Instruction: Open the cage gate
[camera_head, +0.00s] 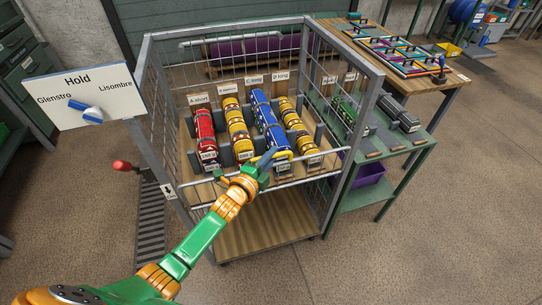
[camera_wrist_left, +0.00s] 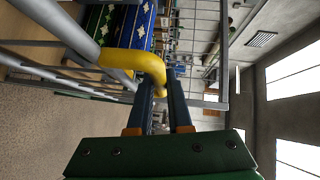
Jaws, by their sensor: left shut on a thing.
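The wire cage (camera_head: 157,112) stands in the middle of the head view. Its low front gate (camera_head: 310,178) runs across the front, above a wooden lower deck. I cannot tell whether the gate stands ajar. My left gripper (camera_head: 266,160) is at the front of the cage, over the gate. In the left wrist view, a bent yellow handle (camera_wrist_left: 140,62) runs in between the two dark fingers of my left gripper (camera_wrist_left: 161,95), which is shut on it. My right gripper is out of view.
Red, yellow and blue rolls (camera_head: 203,132) lie in labelled slots inside the cage. A Hold sign (camera_head: 85,97) is at the left. The floor in front is clear.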

